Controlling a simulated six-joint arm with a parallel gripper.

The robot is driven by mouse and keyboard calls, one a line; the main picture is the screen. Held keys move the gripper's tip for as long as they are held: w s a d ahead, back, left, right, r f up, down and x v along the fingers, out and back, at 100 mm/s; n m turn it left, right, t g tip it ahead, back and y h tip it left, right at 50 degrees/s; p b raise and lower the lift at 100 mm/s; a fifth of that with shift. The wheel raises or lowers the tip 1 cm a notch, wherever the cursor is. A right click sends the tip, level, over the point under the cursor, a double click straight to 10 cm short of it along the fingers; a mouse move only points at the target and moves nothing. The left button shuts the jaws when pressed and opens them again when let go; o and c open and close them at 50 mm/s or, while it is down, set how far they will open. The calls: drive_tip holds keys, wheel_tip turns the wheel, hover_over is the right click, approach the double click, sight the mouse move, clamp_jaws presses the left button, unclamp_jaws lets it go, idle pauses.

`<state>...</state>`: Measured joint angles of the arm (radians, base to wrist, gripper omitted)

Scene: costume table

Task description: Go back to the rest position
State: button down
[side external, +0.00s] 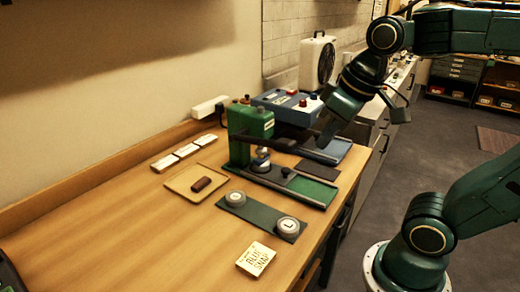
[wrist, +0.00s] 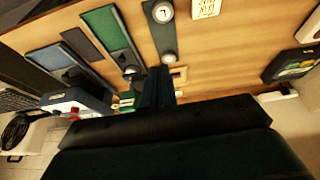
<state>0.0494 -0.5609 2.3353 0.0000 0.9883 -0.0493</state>
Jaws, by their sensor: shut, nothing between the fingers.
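My gripper (side external: 323,138) hangs in the air over the right side of the wooden table (side external: 120,240) in the side view, pointing down and to the left. In the wrist view its fingers (wrist: 158,82) are together with nothing between them. What lies directly behind the gripper is partly hidden.
A tan tray (side external: 180,192) holds a dark brown block (side external: 202,184). A dark strip (side external: 262,218) carries two round pieces. A yellow card (side external: 256,259) lies near the front edge. Several white labels (side external: 185,151) lie toward the wall. A white fan (side external: 317,62) stands behind.

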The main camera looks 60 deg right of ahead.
drive_tip(key=shift+t, duration=0.6)
drive_tip(key=s, duration=0.1)
drive_tip(key=s+f, duration=0.1)
drive_tip(key=s+a+f, duration=0.1)
drive_tip(key=shift+s, duration=0.35)
